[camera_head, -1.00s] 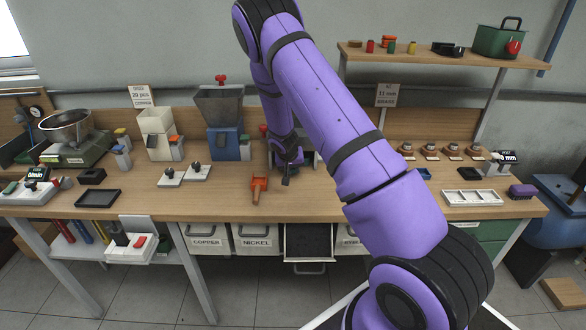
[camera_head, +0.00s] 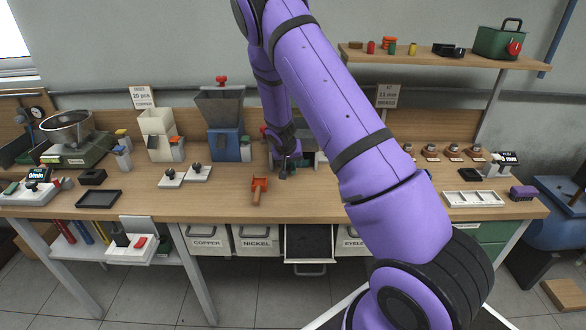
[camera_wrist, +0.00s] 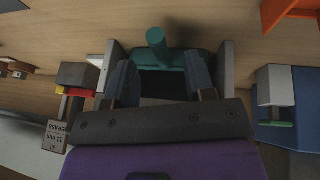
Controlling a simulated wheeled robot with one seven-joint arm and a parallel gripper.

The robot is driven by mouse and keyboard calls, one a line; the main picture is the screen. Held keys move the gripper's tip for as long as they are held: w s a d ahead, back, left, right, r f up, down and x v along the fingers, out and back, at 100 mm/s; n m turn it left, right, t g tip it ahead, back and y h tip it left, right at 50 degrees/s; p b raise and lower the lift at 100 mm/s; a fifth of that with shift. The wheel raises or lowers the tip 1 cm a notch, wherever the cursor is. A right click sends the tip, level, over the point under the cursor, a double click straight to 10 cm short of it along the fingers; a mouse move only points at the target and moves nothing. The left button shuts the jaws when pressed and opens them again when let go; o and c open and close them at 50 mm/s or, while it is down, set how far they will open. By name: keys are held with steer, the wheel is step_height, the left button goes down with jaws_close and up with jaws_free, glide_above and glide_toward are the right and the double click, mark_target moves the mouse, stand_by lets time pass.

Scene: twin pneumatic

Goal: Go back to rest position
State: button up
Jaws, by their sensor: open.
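My gripper (camera_head: 285,172) hangs over the middle of the bench, at the lower end of my purple arm. In the wrist view, the two fingers of the gripper (camera_wrist: 160,66) stand apart with nothing clasped between them. A teal device with a round rod (camera_wrist: 157,42) shows beyond and between the fingers. In the head view my arm and gripper hide most of that spot. I cannot tell whether the fingers touch the device.
An orange scoop (camera_head: 259,186) lies just left of my gripper, near the bench front. A blue hopper machine (camera_head: 226,143) stands at left behind it. An open drawer (camera_head: 308,262) juts out below.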

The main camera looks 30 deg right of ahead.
steer(key=v, duration=0.6)
